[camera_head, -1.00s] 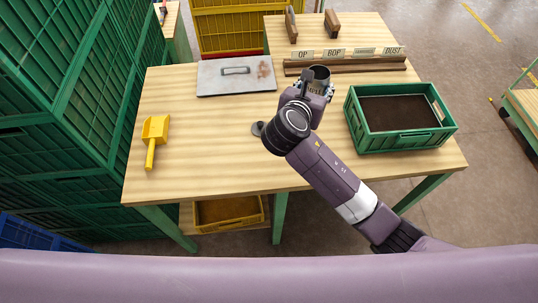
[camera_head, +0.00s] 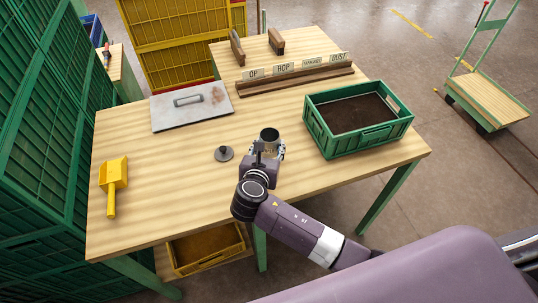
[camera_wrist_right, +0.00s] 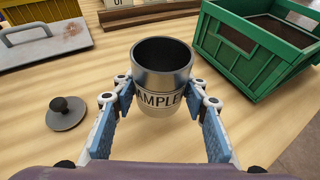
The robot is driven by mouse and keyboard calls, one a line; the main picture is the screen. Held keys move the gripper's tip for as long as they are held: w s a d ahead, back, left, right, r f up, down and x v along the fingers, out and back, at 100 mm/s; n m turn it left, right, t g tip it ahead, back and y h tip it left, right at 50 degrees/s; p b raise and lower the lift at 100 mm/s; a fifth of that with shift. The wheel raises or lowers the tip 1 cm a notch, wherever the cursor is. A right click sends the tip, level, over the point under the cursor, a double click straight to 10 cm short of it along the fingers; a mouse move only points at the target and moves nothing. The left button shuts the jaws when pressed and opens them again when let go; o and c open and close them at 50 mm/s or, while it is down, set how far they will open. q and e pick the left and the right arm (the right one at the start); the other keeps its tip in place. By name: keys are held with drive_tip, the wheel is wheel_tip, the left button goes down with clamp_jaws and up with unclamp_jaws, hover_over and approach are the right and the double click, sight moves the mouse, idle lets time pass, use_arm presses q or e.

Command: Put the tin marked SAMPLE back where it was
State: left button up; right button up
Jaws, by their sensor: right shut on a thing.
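The tin marked SAMPLE is a grey metal cup, open at the top, with a pale label; it shows in the head view (camera_head: 270,136) and in the right wrist view (camera_wrist_right: 160,74). The wrist view shows "AMPLE" on it. My right gripper (camera_head: 268,150) is shut on the tin, its blue pads on either side (camera_wrist_right: 162,110). The tin looks upright and empty; I cannot tell whether its base touches the table. A round grey lid with a dark knob (camera_head: 223,154) lies on the table just left of the tin, also in the wrist view (camera_wrist_right: 67,116). My left gripper is not in view.
A green crate of dark material (camera_head: 360,141) stands right of the tin. Behind is a wooden rail with labels (camera_head: 297,78), including OP, BOP and DUST. A metal plate with a handle (camera_head: 192,112) and a yellow scoop (camera_head: 113,174) lie left.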

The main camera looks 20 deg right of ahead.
sight(269, 155)
drive_tip(key=shift+f, duration=2.35)
drive_tip(key=o, duration=1.2)
drive_tip(key=shift+f, duration=0.15)
drive_tip(key=shift+s+a+r, duration=0.1)
drive_tip(key=shift+r, duration=0.1)
drive_tip(key=v, duration=1.1)
drive_tip(key=shift+s+a+r+b, duration=0.1)
drive_tip(key=shift+s+a+b, duration=0.1)
drive_tip(key=shift+s+b, duration=0.15)
